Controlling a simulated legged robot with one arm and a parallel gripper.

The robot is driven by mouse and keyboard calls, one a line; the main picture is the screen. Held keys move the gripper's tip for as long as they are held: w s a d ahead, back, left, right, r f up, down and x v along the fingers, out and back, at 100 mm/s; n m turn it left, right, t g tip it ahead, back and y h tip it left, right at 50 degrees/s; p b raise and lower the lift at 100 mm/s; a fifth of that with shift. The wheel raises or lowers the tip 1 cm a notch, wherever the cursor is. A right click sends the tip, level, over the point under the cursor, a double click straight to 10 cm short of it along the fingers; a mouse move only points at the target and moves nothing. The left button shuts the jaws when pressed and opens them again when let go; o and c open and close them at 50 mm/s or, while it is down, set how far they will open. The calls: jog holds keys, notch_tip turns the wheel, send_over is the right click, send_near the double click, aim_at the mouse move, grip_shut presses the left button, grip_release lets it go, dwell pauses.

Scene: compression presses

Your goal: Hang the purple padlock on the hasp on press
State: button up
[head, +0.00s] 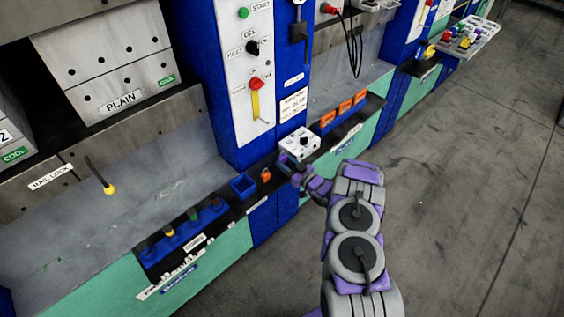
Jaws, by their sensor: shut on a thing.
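My gripper (288,170) is at the end of my grey and purple arm, low at the front edge of the press, beside a white box. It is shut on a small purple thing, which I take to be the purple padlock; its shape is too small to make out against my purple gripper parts. The press (214,60) is blue with a white control panel. On the panel, a yellow lever (255,104) hangs below a red knob (257,84). I cannot clearly make out the hasp. My gripper is below and to the right of the lever, apart from it.
The white box (300,143) with a black knob sits on the ledge by my gripper. A blue bin (243,186) and an orange piece (265,175) are to its left. Orange blocks (344,109) stand to the right. Open grey floor (450,180) lies at right.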

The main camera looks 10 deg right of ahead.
jog(key=shift+r, duration=0.15)
dwell(0.4)
jog(key=s+r+g+p, duration=0.1)
jog(key=s+r, duration=0.2)
jog(key=r, duration=0.3)
jog(key=s+r+h+p, duration=0.1)
jog(key=s+r, duration=0.1)
jog(key=r, duration=0.4)
jog(key=s+r+g+p, duration=0.1)
jog(key=s+r, duration=0.2)
jog(key=r, duration=0.3)
jog(key=b+x, duration=0.1)
jog(key=x, duration=0.8)
jog(key=shift+w+r, duration=0.2)
jog(key=shift+w, duration=0.2)
dwell(0.4)
dwell(0.4)
jog(key=o, duration=1)
